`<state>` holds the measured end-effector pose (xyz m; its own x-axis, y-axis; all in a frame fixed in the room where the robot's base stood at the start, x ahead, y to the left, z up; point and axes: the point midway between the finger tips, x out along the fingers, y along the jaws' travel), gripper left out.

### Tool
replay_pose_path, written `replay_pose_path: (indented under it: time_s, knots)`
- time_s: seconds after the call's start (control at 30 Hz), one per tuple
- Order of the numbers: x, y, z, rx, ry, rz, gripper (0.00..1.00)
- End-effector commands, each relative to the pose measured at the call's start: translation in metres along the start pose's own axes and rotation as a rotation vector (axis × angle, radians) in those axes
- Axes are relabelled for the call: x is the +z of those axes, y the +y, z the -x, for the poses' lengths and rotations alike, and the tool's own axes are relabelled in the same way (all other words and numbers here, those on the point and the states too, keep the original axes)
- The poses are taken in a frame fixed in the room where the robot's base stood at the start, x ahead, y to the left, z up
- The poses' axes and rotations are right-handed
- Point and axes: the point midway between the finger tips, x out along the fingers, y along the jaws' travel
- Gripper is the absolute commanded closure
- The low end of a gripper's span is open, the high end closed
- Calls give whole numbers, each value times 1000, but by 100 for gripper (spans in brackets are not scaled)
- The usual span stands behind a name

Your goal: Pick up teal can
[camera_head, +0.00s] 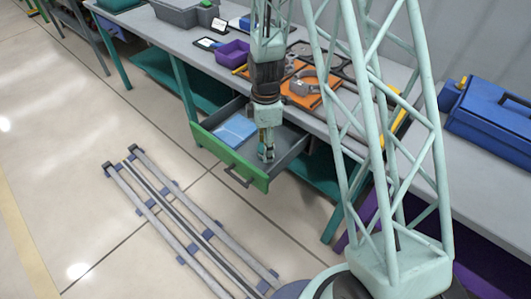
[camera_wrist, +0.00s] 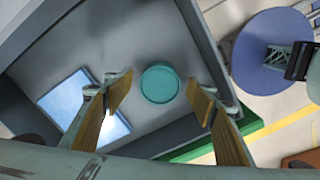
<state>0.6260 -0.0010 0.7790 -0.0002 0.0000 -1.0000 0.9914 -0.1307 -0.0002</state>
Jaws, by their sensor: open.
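The teal can (camera_wrist: 160,82) stands in the open drawer, its round top showing in the wrist view. My gripper (camera_wrist: 160,97) is open above the drawer, with one finger to each side of the can in the picture. No contact between fingers and can shows. In the head view my gripper (camera_head: 267,150) points down into the drawer, and the can is not clearly seen there. The grey drawer with a green front (camera_head: 228,156) is pulled out from under the workbench.
A light blue flat item (camera_head: 236,130) lies in the drawer, left of my gripper. The drawer walls rise around the can. Floor rails (camera_head: 190,220) run in front.

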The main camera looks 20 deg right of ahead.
Motion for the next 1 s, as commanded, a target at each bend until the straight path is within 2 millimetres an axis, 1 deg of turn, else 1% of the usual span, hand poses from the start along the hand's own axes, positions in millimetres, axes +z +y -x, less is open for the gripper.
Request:
replay_pose_path:
  time_s: [0.03,0.1,0.27,0.87,1.0]
  knots:
    - [0,0,-7,-1,0,0,49]
    - [0,0,-12,-2,0,0,49]
    - [0,0,-21,0,0,0,49]
    - [0,0,-22,0,0,0,49]
    - [0,0,-22,0,0,0,60]
